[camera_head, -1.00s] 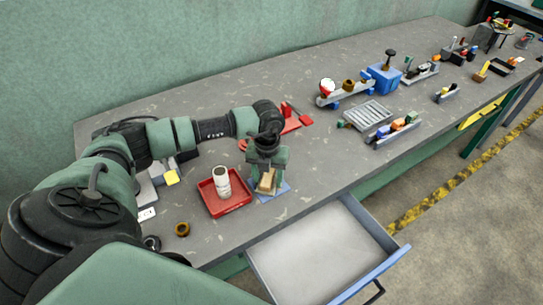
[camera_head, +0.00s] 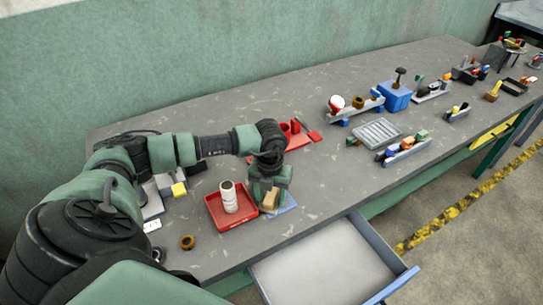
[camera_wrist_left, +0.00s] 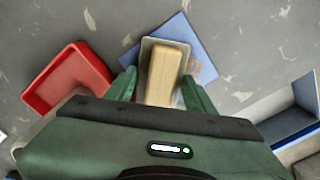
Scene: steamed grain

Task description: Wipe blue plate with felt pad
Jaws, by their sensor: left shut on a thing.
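The blue plate (camera_head: 287,203) lies flat on the grey bench beside the red tray, and also shows in the left wrist view (camera_wrist_left: 178,30). My left gripper (camera_head: 268,200) is over the plate, pointing down. It is shut on the felt pad (camera_head: 271,199), a tan wooden-looking block on a grey base, which also shows between the fingers in the left wrist view (camera_wrist_left: 164,73). The pad is over the plate's left part; whether it touches the plate I cannot tell. A brownish mark shows on the plate to the right of the pad in the wrist view. My right gripper is not in view.
The red tray (camera_head: 213,206) holding a white cylinder (camera_head: 229,195) is close on the left. An open drawer (camera_head: 325,262) juts from the bench front. A brown ring (camera_head: 187,242) lies near the front edge. Red items (camera_head: 296,131) stand behind my gripper.

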